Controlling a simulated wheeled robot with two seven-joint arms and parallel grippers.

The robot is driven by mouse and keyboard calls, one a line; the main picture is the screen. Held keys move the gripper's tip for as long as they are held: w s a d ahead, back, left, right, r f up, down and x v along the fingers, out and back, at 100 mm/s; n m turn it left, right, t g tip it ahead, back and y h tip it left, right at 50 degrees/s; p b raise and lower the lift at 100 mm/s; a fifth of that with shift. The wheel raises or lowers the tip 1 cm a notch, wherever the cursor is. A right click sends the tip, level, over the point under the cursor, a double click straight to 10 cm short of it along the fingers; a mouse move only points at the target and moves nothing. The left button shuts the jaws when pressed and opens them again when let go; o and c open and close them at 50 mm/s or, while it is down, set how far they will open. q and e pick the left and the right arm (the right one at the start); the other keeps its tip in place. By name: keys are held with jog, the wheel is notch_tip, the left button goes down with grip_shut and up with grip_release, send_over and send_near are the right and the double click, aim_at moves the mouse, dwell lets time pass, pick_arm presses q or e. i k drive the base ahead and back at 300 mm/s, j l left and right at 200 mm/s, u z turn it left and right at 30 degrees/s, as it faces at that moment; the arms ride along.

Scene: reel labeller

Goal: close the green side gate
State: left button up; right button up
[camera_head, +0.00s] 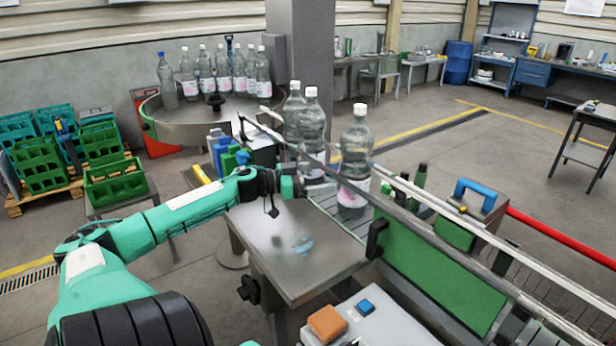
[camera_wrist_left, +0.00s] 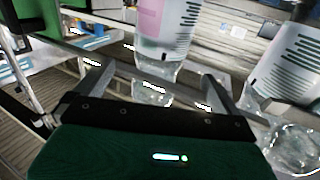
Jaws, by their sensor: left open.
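The green side gate (camera_head: 440,270) is a flat green panel along the near side of the conveyor rails, with a black fitting (camera_head: 377,240) at its left end. I cannot tell from this angle how far it stands open. My left gripper (camera_head: 318,187) is left of the panel and apart from it, beside the bottles at the conveyor. In the left wrist view its two fingers (camera_wrist_left: 155,92) are spread. A clear bottle with a pink label (camera_wrist_left: 167,30) stands ahead of them, and I cannot tell whether they touch it. My right gripper is not in view.
Bottles (camera_head: 355,155) stand on the conveyor close to my left gripper. A control box (camera_head: 375,320) with an orange block (camera_head: 327,324) is at the front. A round table (camera_head: 185,128) holds several bottles behind.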

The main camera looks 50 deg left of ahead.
aim_at(475, 302)
jog(key=k+j, duration=0.7)
jog(key=k, duration=0.2)
